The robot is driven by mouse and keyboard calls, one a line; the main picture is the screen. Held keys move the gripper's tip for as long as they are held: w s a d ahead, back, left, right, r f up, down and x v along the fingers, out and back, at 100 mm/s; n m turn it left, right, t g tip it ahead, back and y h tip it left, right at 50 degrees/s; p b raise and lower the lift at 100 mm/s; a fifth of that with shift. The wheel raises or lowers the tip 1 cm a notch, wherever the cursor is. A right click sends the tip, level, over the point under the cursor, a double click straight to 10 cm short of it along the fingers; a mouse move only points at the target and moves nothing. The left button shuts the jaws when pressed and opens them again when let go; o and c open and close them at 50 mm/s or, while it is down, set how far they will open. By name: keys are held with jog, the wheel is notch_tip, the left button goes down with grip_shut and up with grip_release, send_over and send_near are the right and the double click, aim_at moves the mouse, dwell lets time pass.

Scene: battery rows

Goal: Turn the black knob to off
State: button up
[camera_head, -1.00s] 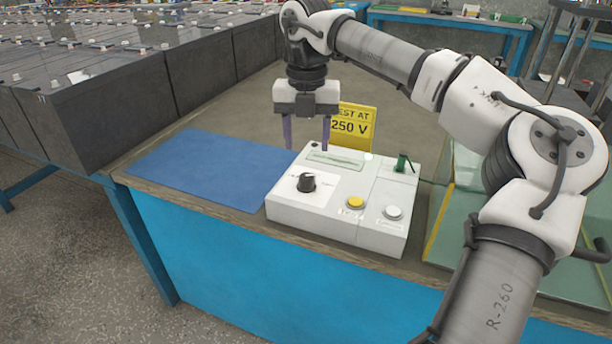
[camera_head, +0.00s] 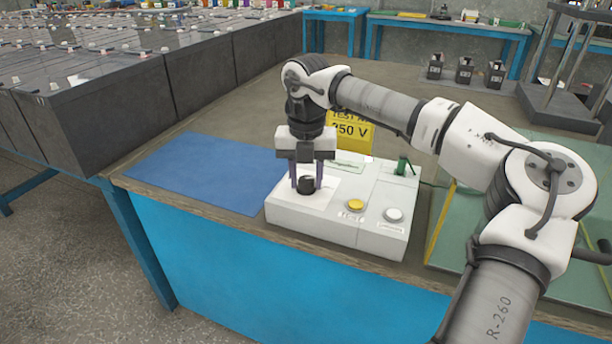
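The black knob (camera_head: 307,186) sits on the left part of the top of a white control box (camera_head: 333,232). My gripper (camera_head: 306,184) points down over the box with one purple finger on each side of the knob. The fingers look closed in against the knob's sides. The fingers and the gripper body hide part of the knob, and I cannot make out its pointer or the marks around it. A yellow button (camera_head: 355,205) and a white button (camera_head: 393,214) are to the right of the knob.
A green lever (camera_head: 402,165) stands at the box's back right. A blue mat (camera_head: 205,172) lies clear to the left. Dark batteries (camera_head: 110,112) stand beyond it, and a glass-sided case (camera_head: 470,225) is at the right.

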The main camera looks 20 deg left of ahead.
jog(key=c, duration=0.6)
jog(key=shift+o, duration=0.2)
jog(key=shift+n+p, duration=0.3)
jog(key=shift+n, duration=0.1)
jog(key=n+p, duration=0.1)
jog(key=n, duration=0.2)
jog(key=shift+r+n+p, duration=0.1)
jog(key=shift+n+p, duration=0.3)
jog(key=n+p, duration=0.2)
jog(key=n, duration=0.4)
jog(key=n+p, duration=0.1)
jog(key=n, duration=0.5)
jog(key=shift+w+n, duration=0.1)
jog(key=shift+n, duration=0.3)
jog(key=n+p, duration=0.1)
jog(key=n, duration=0.5)
jog(key=shift+n, duration=0.4)
